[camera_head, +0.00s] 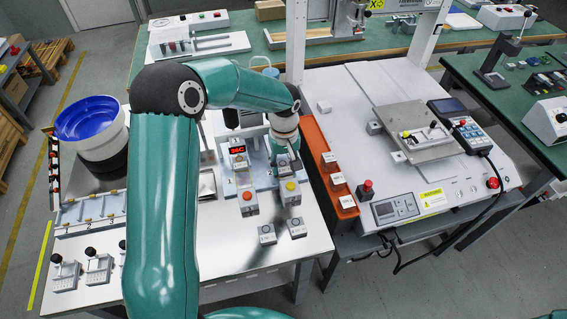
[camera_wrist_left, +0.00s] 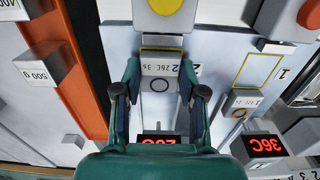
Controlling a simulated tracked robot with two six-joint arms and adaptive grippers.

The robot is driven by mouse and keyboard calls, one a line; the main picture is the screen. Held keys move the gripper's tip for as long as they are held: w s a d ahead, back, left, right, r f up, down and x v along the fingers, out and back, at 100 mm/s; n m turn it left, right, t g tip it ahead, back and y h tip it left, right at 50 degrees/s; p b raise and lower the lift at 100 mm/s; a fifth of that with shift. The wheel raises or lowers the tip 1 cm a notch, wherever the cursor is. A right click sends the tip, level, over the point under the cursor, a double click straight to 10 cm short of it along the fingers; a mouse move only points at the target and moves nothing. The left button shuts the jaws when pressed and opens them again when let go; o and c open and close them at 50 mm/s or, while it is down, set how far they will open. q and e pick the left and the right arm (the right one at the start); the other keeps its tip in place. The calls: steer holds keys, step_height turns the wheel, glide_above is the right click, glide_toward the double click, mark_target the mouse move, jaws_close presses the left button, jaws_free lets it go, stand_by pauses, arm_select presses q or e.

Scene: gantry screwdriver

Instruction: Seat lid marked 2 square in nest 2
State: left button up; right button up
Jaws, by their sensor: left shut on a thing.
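My left gripper (camera_head: 286,158) reaches down over the grey fixture (camera_head: 262,181) in the head view. In the left wrist view its fingers (camera_wrist_left: 160,82) are shut on a small pale lid (camera_wrist_left: 160,69), with "2 26C 3s" and a dark ring between them. A printed "2" shows on the fixture just beside the right finger, so the lid is at nest 2. I cannot tell whether the lid is fully down or square. The head view hides the lid. My right gripper is not in view.
A yellow button box (camera_head: 290,194) and a red button box (camera_head: 248,204) stand in front of the fixture. A red "36C" display (camera_head: 238,150) is close on the left. An orange tray (camera_head: 325,165) with weights runs along the right. Two small grey blocks (camera_head: 267,234) sit in front.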

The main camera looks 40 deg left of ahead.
mark_target(284, 167)
arm_select(q)
steer(key=o, duration=1)
step_height(284, 167, up, 12)
steer(key=shift+f, duration=0.1)
